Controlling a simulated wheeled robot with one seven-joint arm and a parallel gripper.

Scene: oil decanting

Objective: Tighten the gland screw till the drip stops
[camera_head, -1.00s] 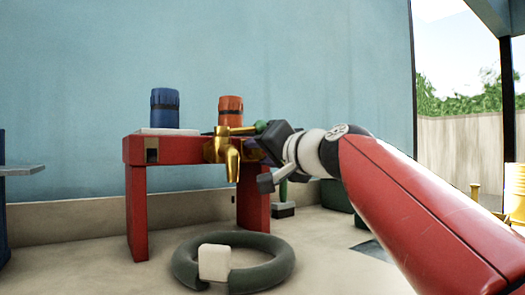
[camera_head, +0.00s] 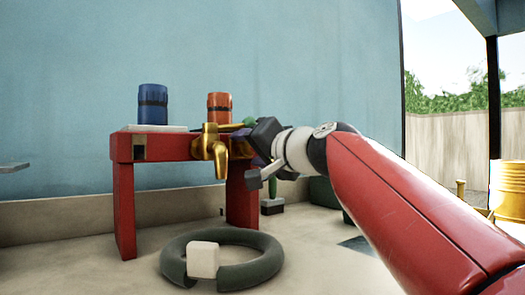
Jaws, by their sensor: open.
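A brass tap (camera_head: 215,146) sticks out from the front of a red bench (camera_head: 178,147), its spout pointing down. My gripper (camera_head: 254,158) is just right of the tap, at the bench's right end. Its jaws are open, one dark finger above and a grey one below. Whether it touches the tap is unclear. A green knob (camera_head: 249,122) shows between the tap and my gripper. I cannot make out the gland screw, which is hidden or too small to tell. No drip can be seen below the spout.
A blue canister (camera_head: 152,104) and an orange canister (camera_head: 219,108) stand on the bench. A dark green ring (camera_head: 262,262) and a white block (camera_head: 203,260) are on the floor in front. A yellow drum (camera_head: 507,190) is at far right.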

